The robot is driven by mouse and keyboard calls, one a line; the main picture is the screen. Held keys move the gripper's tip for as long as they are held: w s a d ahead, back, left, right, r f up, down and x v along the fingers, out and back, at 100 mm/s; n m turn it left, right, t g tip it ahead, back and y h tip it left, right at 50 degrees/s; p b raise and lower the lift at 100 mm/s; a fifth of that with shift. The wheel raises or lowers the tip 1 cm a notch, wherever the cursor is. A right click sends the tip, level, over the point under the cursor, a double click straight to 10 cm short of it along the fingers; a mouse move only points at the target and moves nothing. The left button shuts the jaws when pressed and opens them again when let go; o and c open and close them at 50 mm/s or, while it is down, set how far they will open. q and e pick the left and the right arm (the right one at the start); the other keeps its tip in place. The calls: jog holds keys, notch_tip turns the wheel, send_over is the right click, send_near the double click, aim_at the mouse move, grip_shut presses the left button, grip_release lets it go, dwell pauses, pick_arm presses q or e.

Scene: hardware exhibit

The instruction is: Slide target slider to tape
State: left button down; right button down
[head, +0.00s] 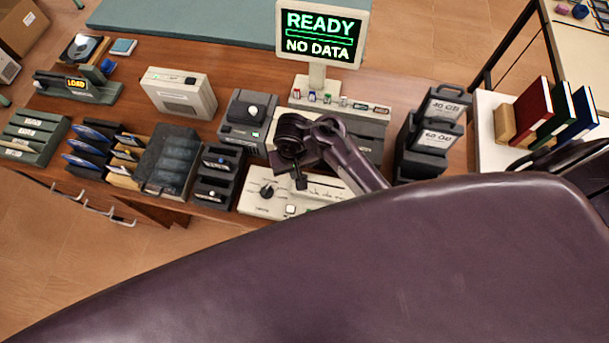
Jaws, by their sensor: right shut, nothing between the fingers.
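A cream control panel (252,206) lies at the front edge of the wooden desk. It carries a round dark knob (267,191), a pale square button (290,210) and small markings too fine to read. My right gripper (301,184) points down over the middle of this panel, shut and empty. I cannot tell whether its tip touches the panel. The gripper and its arm cover part of the panel, and I cannot make out the target slider or a tape mark. My left gripper is not in view.
A monitor (318,35) reading "READY NO DATA" stands behind the panel. A grey device (248,113) and dark trays (216,178) stand to the left, and dark labelled cases (430,136) to the right. My large dark arm link fills the foreground.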

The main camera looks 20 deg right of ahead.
aim_at(306, 175)
jog(key=shift+f+b, duration=0.45)
jog(key=shift+f, duration=0.25)
jog(key=shift+s+d+p, duration=0.4)
jog(key=shift+d+p, duration=0.1)
jog(key=shift+d, duration=0.1)
jog(key=shift+s+d+p, duration=0.4)
jog(key=shift+d+p, duration=0.05)
jog(key=shift+d, duration=0.15)
dwell(0.4)
jog(key=shift+s+d, duration=0.15)
jog(key=shift+d, duration=0.1)
jog(key=shift+a, duration=0.2)
dwell(0.5)
jog(key=shift+r, duration=0.1)
jog(key=shift+w+a+r, duration=0.1)
jog(key=shift+w+r, duration=0.1)
jog(key=shift+r, duration=3.2)
jog(key=shift+s, duration=0.1)
